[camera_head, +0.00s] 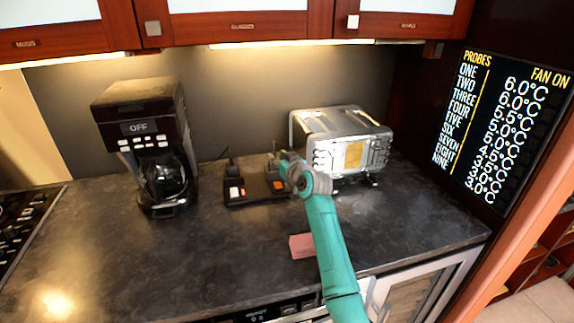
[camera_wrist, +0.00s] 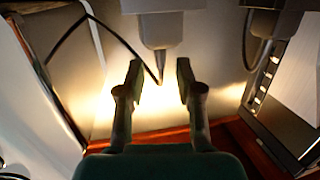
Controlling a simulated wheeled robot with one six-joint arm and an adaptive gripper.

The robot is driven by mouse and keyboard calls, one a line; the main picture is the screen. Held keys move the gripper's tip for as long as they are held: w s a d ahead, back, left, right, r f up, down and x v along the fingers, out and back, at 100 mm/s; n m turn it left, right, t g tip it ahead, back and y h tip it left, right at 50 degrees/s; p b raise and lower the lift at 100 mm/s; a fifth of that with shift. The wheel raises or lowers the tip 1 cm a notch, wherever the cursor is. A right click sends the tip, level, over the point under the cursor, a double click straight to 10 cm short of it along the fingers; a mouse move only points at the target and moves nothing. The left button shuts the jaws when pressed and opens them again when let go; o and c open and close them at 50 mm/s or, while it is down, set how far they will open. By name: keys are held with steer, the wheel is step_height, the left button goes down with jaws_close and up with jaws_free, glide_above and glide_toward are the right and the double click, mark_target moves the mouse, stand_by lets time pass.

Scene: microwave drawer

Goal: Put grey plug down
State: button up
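Whether the plug is fully seated cannot be told.
A coffee maker (camera_head: 148,135) is left, a silver toaster (camera_head: 350,140) close on the right. A pink block (camera_head: 302,245) lies near the front. Wall cabinets (camera_head: 240,22) hang above. The counter's left front is clear.

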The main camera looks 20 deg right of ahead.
mark_target(274, 153)
steer(key=v, duration=0.6)
steer(key=shift+s+d+f, duration=0.1)
steer(key=shift+s+f, duration=0.05)
steer(key=shift+s, duration=0.05)
steer(key=shift+o, duration=0.5)
steer(key=shift+s, duration=0.25)
steer(key=shift+r+x, duration=0.2)
steer(key=shift+x, duration=2.45)
steer(key=shift+r+x, duration=0.2)
steer(key=shift+x, duration=2.45)
steer(key=shift+c, duration=0.3)
jaws_close()
